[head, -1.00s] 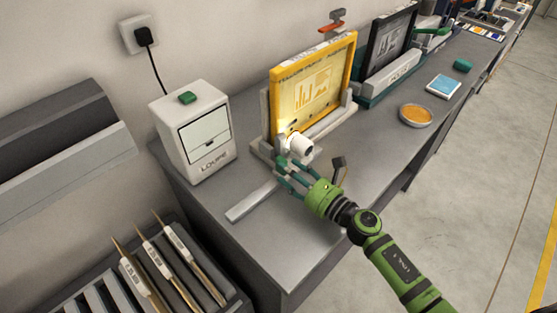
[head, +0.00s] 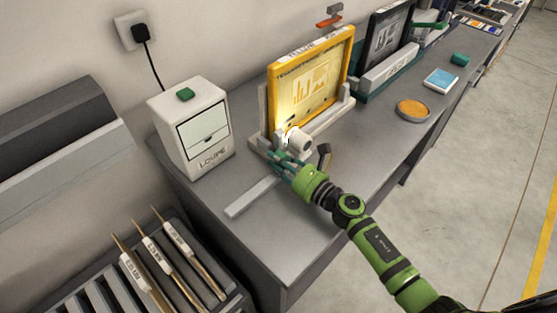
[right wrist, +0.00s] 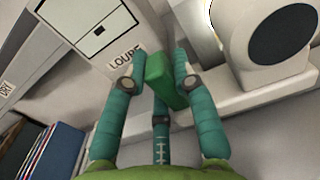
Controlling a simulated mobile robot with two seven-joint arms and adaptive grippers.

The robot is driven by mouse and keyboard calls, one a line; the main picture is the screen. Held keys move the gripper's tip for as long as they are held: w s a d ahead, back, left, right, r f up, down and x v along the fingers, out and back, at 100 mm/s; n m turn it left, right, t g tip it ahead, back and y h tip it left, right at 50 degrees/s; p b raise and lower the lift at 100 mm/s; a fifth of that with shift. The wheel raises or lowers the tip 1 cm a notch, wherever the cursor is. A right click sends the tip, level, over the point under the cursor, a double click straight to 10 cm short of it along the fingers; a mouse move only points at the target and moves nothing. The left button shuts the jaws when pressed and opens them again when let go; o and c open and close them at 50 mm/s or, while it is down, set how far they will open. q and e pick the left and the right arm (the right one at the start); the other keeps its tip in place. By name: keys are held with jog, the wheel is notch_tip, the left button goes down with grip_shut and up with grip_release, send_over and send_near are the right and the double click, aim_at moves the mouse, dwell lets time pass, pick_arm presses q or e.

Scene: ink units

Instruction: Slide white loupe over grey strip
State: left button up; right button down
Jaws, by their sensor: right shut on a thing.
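The white loupe (head: 297,140), a short cylinder with a dark end, sits at the lower front of the yellow framed panel (head: 312,88). It fills the upper right of the right wrist view (right wrist: 262,42). The light grey strip (head: 252,196) lies on the bench to the left of my right gripper, running toward the near edge. My right gripper (head: 282,160) is just below the loupe. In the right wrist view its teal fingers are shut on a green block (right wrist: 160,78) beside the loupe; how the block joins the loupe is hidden. My left gripper is not in view.
A white box marked LOUPE (head: 190,130) stands at the left. A dark-framed panel (head: 386,42) stands farther back. An orange dish (head: 413,109) and a blue pad (head: 441,80) lie to the right. The bench top (head: 290,225) near the strip is clear.

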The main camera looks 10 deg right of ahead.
aim_at(280, 146)
jog(key=w+d+b, duration=0.1)
jog(key=w+d, duration=0.1)
jog(key=d, duration=0.1)
jog(key=shift+d+f+b, duration=0.1)
jog(key=shift+b, duration=0.3)
jog(key=shift+r, duration=0.2)
jog(key=c, duration=1)
grip_release()
jog(key=shift+w+d, duration=0.1)
jog(key=shift+f, duration=0.1)
jog(key=v, duration=1.2)
